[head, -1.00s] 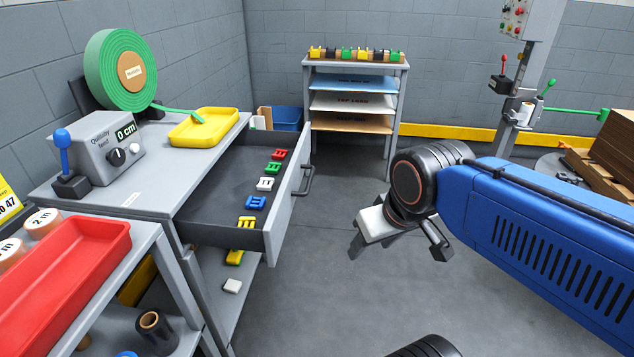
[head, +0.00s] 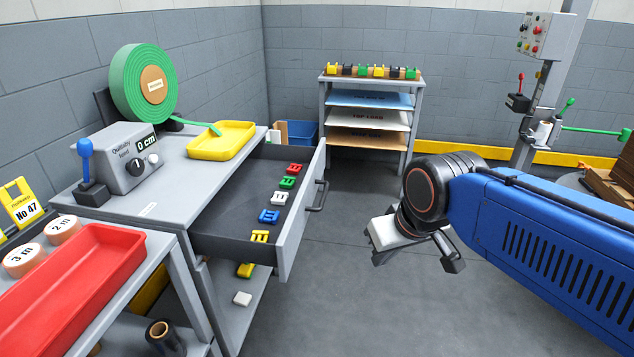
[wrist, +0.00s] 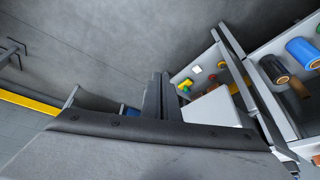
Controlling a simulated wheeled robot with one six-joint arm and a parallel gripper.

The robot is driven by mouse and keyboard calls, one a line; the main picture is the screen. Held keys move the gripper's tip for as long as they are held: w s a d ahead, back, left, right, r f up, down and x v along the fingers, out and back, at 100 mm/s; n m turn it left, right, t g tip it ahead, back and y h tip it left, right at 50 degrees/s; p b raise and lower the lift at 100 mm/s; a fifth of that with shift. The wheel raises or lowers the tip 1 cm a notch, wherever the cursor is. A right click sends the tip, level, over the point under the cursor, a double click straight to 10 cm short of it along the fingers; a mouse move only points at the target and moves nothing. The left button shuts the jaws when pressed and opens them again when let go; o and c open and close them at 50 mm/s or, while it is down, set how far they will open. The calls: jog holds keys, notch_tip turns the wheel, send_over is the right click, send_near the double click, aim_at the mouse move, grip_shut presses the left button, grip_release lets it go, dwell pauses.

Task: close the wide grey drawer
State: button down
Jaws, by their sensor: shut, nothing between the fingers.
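The wide grey drawer (head: 222,234) is pulled well out of the grey bench (head: 172,185) in the head view. Several coloured clips lie in a row inside it: red, green, white, blue and yellow. Its front panel (head: 301,221) has a dark bar handle (head: 318,196) on the outer face. My gripper (head: 384,250) hangs in the air to the right of the drawer front, apart from the handle and empty. In the wrist view the dark fingers (wrist: 162,97) are together. The fingertips are small and partly hidden in the head view.
A yellow tray (head: 222,141), a green roll (head: 143,85) and a grey feed box (head: 126,156) stand on the bench. A red tray (head: 75,275) is at the front left. A shelf rack (head: 371,110) stands behind. The floor right of the drawer is clear.

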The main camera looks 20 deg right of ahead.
jog(key=w+d+r+m+t+y, duration=0.15)
jog(key=w+d, duration=0.25)
jog(key=w, duration=0.9)
jog(key=w+d+r+m, duration=0.2)
jog(key=w+d, duration=0.2)
jog(key=w, duration=0.9)
jog(key=w+d+r+m+t+y, duration=0.15)
jog(key=w+d, duration=0.35)
jog(key=w, duration=0.8)
jog(key=shift+g+h, duration=0.3)
jog(key=shift+g, duration=0.1)
jog(key=shift+w+a+f, duration=1)
jog(key=shift+w+f, duration=0.3)
jog(key=shift+w+a+f, duration=1.05)
jog(key=shift+w+f, duration=0.3)
jog(key=shift+w+a+f, duration=1)
jog(key=shift+w+f, duration=0.3)
send_over(269, 169)
jog(key=shift+d, duration=0.3)
jog(key=shift+w+a+r, duration=0.1)
jog(key=shift+w+a, duration=0.05)
jog(key=shift+a, duration=0.05)
